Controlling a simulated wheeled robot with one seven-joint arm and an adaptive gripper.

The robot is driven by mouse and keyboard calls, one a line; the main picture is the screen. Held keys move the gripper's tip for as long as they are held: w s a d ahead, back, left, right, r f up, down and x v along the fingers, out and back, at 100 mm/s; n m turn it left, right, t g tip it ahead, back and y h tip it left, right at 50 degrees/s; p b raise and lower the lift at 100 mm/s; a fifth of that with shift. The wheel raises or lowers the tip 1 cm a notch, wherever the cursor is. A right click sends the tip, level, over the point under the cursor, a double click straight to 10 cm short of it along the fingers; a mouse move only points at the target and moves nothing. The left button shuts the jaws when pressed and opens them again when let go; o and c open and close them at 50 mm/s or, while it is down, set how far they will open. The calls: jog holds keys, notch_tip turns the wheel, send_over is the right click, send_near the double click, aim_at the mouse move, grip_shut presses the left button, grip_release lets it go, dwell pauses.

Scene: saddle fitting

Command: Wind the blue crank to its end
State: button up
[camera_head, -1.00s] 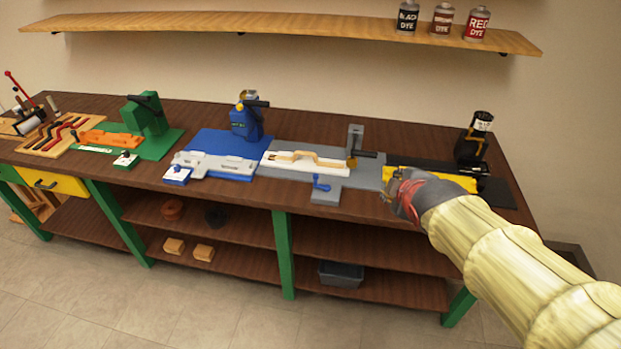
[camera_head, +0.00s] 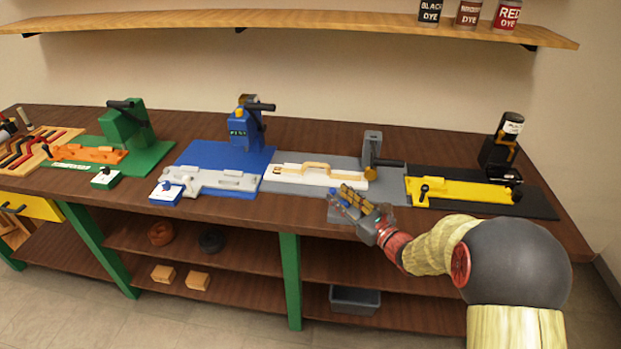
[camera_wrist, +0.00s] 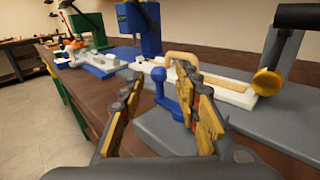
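The blue crank (camera_wrist: 159,84) shows in the wrist view as an upright knob between my two fingers, with its arm running right, close to the right finger. My gripper (camera_wrist: 160,92) is open, its yellow-padded fingers spread on both sides of the knob. I cannot tell whether a finger touches the crank. In the head view my gripper (camera_head: 344,198) is at the front edge of the grey fixture (camera_head: 385,182) and largely hides the crank.
A white block with a wooden handle (camera_head: 318,174) lies on the grey fixture. A grey post with a brass-tipped lever (camera_head: 372,150) stands behind. The yellow fixture (camera_head: 460,191) is right, the blue fixture (camera_head: 225,156) left.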

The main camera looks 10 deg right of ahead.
jog(key=b+x, duration=0.2)
jog(key=x, duration=0.6)
jog(key=shift+a, duration=0.1)
jog(key=shift+c, duration=1.4)
grip_shut()
